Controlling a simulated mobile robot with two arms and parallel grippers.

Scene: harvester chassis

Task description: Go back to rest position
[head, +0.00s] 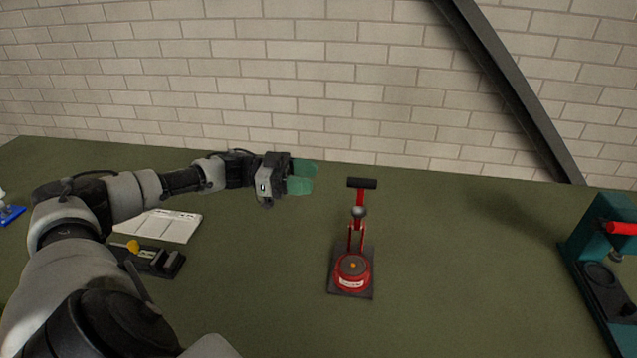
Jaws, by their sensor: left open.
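My left gripper (301,178) shows in the head view at the end of my left arm, which reaches in from the left. Its green fingertips point to the right, above the far part of the green table (250,290). It is open, with nothing visible between the fingers. It is to the left of a red press-like device (352,270) and apart from it. My right gripper is not in view.
The red device has an upright lever with a black handle (361,183). A teal machine with a red handle (598,260) stands at the right edge. A white sheet (170,226) and a dark block with a yellow knob (150,258) lie left. A brick wall (300,80) stands behind.

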